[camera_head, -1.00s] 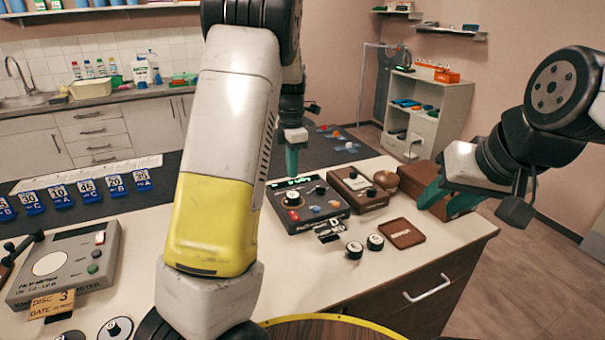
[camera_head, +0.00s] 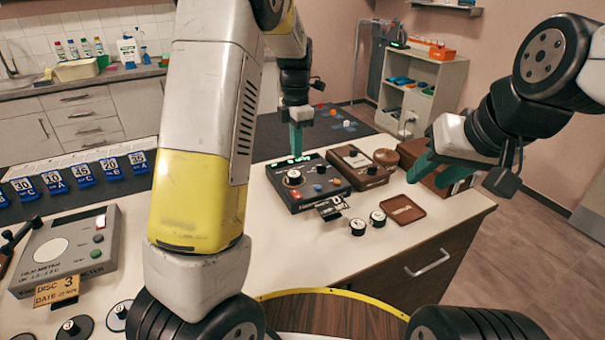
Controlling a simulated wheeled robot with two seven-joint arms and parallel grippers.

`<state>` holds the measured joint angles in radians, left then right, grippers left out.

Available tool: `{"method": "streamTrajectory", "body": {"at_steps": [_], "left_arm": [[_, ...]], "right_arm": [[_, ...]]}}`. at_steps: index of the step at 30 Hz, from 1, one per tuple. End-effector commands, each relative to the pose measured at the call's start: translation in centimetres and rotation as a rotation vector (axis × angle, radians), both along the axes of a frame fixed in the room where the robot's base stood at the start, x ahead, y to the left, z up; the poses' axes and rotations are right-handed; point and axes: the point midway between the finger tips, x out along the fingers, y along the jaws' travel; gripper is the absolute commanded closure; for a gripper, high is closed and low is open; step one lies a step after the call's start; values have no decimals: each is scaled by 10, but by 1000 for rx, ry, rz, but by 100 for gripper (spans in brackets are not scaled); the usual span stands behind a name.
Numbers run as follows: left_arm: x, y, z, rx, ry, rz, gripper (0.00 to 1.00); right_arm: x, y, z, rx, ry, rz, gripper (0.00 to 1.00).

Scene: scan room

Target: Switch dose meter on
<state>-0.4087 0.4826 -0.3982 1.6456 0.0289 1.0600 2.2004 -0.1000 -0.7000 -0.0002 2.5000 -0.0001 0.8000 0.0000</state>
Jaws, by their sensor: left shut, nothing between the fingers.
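A dark console (camera_head: 309,198) with a lit green display, dials and coloured buttons stands on the counter. A grey meter box (camera_head: 66,251) with a white round dial and a green button stands at the left; its lettering is too small to read surely. I cannot tell which of the two is the dose meter. My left gripper (camera_head: 297,154) is shut and empty, pointing down at the back edge of the dark console by its display. I cannot tell if it touches. My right gripper (camera_head: 430,176) is open and empty, over the right end of the counter.
A brown box with a knob (camera_head: 358,172), a brown tray (camera_head: 403,210) and two black-and-white knobs (camera_head: 358,227) stand right of and in front of the console. Blue numbered tags (camera_head: 84,175) line the counter's left. My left arm hides the middle.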

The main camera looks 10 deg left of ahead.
Motion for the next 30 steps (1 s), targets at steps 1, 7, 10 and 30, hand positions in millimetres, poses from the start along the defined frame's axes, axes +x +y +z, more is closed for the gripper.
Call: {"method": "streamTrajectory", "body": {"at_steps": [1, 7, 10, 30], "left_arm": [[0, 0, -1, 0, 1, 0, 100], [-1, 0, -23, 0, 5, 0, 100], [-1, 0, -43, 0, 5, 0, 100], [5, 3, -112, 0, 0, 2, 100]], "right_arm": [[0, 0, 0, 0, 0, 0, 64], [0, 0, 0, 0, 0, 0, 64], [0, 0, 0, 0, 0, 0, 64], [0, 0, 0, 0, 0, 0, 64]]}}
